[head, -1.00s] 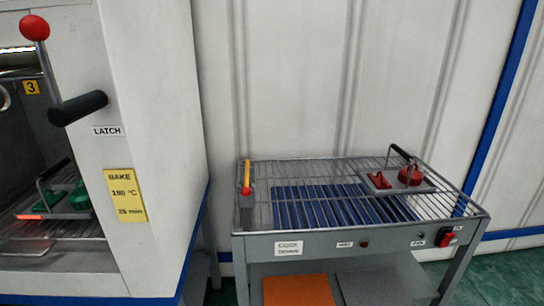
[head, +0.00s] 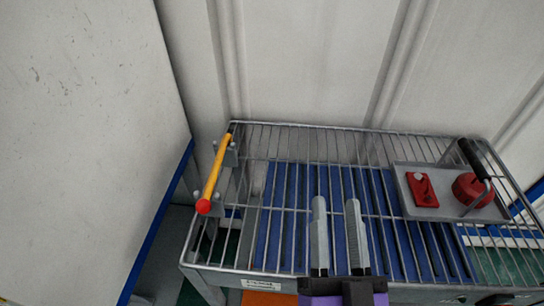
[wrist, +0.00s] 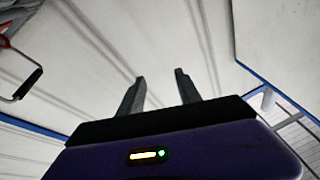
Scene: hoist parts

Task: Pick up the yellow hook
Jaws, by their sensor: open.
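The yellow hook (head: 216,168) is a slim yellow rod with a red ball at its near end. It rests on grey brackets along the left side of the wire rack (head: 300,128). My gripper (head: 336,202) is at the front middle of the rack in the head view, to the right of the hook and apart from it. Its two grey fingers are parted with nothing between them. The wrist view shows the same open fingers (wrist: 159,78), and I do not see the hook there.
A grey tray (head: 455,212) with a black handle and red parts (head: 422,189) sits on the rack's right side. A white cabinet side (head: 80,130) stands close on the left. The wall (head: 310,60) is right behind. The rack's middle is clear of objects.

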